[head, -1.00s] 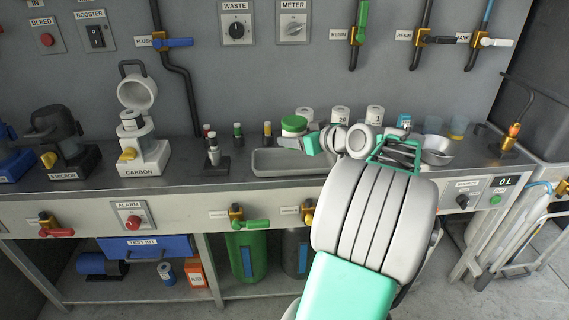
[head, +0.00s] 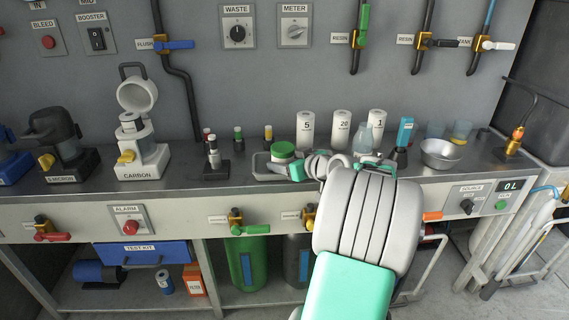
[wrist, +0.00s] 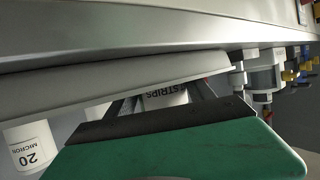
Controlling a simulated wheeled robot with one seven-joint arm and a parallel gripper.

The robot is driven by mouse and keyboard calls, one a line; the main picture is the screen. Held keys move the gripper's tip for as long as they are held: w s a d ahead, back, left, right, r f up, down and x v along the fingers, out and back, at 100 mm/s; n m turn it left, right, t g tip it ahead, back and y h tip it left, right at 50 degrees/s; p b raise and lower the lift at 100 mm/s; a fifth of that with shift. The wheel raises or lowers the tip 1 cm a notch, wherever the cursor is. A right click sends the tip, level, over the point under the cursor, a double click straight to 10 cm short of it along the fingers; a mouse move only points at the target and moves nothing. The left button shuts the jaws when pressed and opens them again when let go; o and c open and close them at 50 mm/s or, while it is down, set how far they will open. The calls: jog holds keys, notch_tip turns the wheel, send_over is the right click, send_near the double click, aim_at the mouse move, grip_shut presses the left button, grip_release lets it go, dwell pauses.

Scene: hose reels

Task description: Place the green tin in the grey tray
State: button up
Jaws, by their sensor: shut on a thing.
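The green tin (head: 283,151), with a green lid and a pale label, is in my gripper (head: 297,168) at the grey tray (head: 258,167) on the bench. In the wrist view the tin's label, reading "STRIPS" (wrist: 166,98), shows between the fingers, and the tray's wall (wrist: 120,82) runs alongside it. My gripper is shut on the tin. The tin appears over or inside the tray's left part. I cannot tell whether its base touches the tray floor. My gripper and arm hide the tray's right part.
White cartridges (head: 305,129) stand behind the tray, with a glass flask (head: 363,138) and a metal bowl (head: 440,152) to the right. A small stand with a bottle (head: 214,162) is close on the left. Small capped vials (head: 238,138) stand behind.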

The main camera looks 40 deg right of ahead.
jog(key=shift+f, duration=0.55)
jog(key=o, duration=1)
jog(key=shift+s, duration=0.1)
jog(key=shift+o, duration=0.8)
jog(key=shift+a+f, duration=0.1)
jog(key=shift+f, duration=0.2)
jog(key=shift+r, duration=0.25)
jog(key=shift+r+p, duration=0.75)
jog(key=shift+p, duration=0.15)
jog(key=v, duration=1.1)
jog(key=shift+s+r+p, duration=0.25)
jog(key=shift+s+p, duration=0.1)
jog(key=shift+p, duration=0.05)
